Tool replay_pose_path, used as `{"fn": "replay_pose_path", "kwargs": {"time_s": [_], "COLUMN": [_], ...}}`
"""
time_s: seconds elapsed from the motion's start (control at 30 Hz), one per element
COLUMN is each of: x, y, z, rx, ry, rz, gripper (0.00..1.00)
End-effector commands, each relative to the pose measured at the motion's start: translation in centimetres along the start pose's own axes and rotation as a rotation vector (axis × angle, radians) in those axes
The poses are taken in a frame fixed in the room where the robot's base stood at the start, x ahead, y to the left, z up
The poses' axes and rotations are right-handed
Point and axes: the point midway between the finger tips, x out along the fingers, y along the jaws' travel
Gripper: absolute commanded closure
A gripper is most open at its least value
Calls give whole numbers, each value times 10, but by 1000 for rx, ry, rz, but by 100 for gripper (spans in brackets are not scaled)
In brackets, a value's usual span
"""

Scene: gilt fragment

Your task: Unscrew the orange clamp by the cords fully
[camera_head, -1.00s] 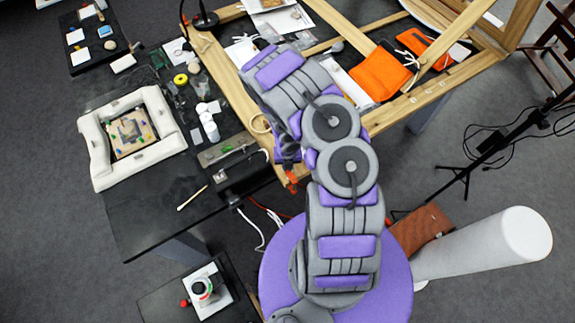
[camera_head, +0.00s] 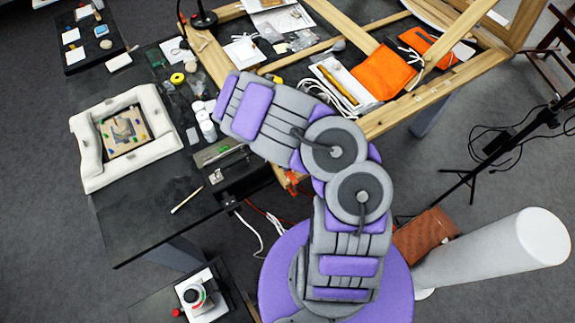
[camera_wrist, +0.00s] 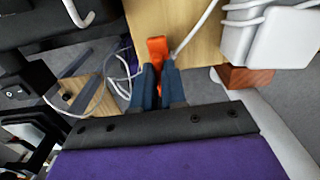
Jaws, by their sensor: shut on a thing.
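In the wrist view, the orange clamp (camera_wrist: 157,47) sits at the edge of a wooden board (camera_wrist: 180,22). My gripper (camera_wrist: 160,72) has its two dark blue fingers shut on the clamp's lower part. The fingers hide some of that part. White cords (camera_wrist: 122,78) hang just left of the clamp, and another runs up to its right. In the head view, the orange clamp (camera_head: 291,180) shows as a small patch below the wooden frame, beside my arm. My gripper is hidden behind my arm there.
A black device (camera_head: 228,165) stands left of the clamp on the dark table (camera_head: 150,222). A wooden frame (camera_head: 400,118) with orange pouches (camera_head: 382,73) extends right. A white cylinder (camera_head: 500,250) and a brown brick-like block (camera_head: 425,234) lie on the right.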

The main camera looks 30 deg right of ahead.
Motion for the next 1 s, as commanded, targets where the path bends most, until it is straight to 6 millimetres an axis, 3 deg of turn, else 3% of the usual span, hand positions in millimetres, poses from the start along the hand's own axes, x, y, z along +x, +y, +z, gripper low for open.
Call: {"fn": "replay_pose_path", "kwargs": {"time_s": [0.27, 0.3, 0.57, 1.0], "x": [-1, -1, -1, -11], "y": [0, 0, 0, 0], "z": [1, 1, 0, 0], "rx": [-2, -2, -2, -2], "ry": [-3, -3, -2, -2], "rz": [0, -1, 0, 0], "gripper": [100, 87, 63, 63]}}
